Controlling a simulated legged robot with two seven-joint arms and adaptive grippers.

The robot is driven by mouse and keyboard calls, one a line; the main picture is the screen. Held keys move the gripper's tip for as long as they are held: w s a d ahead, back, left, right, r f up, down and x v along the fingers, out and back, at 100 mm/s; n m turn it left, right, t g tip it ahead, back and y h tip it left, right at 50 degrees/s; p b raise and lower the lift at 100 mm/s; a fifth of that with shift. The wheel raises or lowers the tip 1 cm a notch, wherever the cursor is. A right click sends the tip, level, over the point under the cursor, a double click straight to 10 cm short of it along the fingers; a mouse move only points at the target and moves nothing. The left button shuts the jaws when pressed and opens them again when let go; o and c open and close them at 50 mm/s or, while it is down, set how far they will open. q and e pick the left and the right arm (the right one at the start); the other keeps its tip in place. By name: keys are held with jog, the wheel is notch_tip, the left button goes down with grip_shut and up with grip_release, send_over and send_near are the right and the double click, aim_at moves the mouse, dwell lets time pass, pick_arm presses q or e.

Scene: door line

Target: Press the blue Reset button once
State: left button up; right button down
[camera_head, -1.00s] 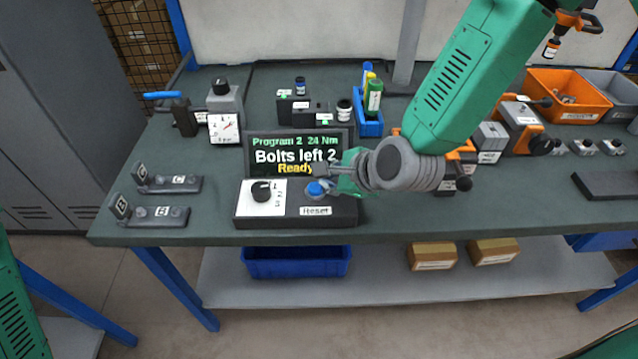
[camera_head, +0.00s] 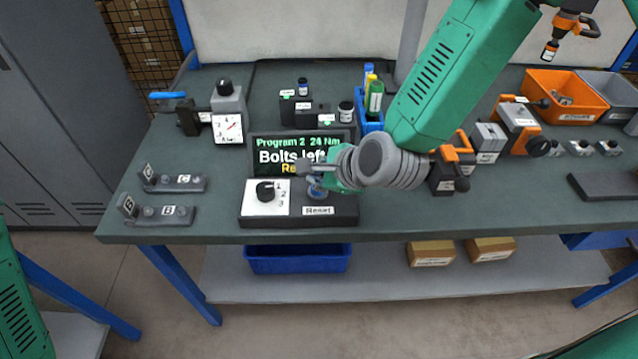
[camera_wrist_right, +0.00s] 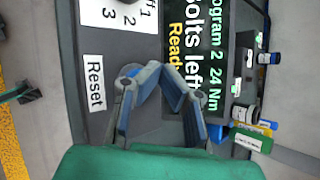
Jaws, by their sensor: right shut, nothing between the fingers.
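The blue Reset button (camera_head: 317,193) is on the right part of a black control box (camera_head: 330,218), above the white "Reset" label (camera_head: 318,210). It is partly covered by my right gripper (camera_head: 308,170), which comes in from the right. I cannot tell whether the fingertips touch the button. A display (camera_head: 275,158) behind the box reads "Program 2 24 Nm" and "Bolts left", partly covered. My left gripper is not in view.
A black knob (camera_head: 265,190) on a white 1-2-3 plate is left of the button. Fixtures (camera_head: 165,215) stand at the bench's left, a dial gauge (camera_head: 227,128) behind them. The bench front right is mostly clear.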

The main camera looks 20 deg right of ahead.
aim_at(314, 188)
jog(key=shift+a+r, duration=0.15)
jog(key=shift+r, duration=0.3)
notch_tip(314, 188, up, 4)
jog(key=p, duration=0.3)
jog(key=shift+a+f, duration=0.1)
jog(key=shift+f, duration=0.15)
jog(key=shift+d+r+p, duration=0.2)
jog(key=shift+r+p, duration=0.2)
jog(key=shift+p, duration=0.2)
jog(key=shift+d+f, duration=0.1)
jog(key=shift+f, duration=0.05)
jog(key=shift+a, duration=0.3)
jog(key=shift+d, duration=0.1)
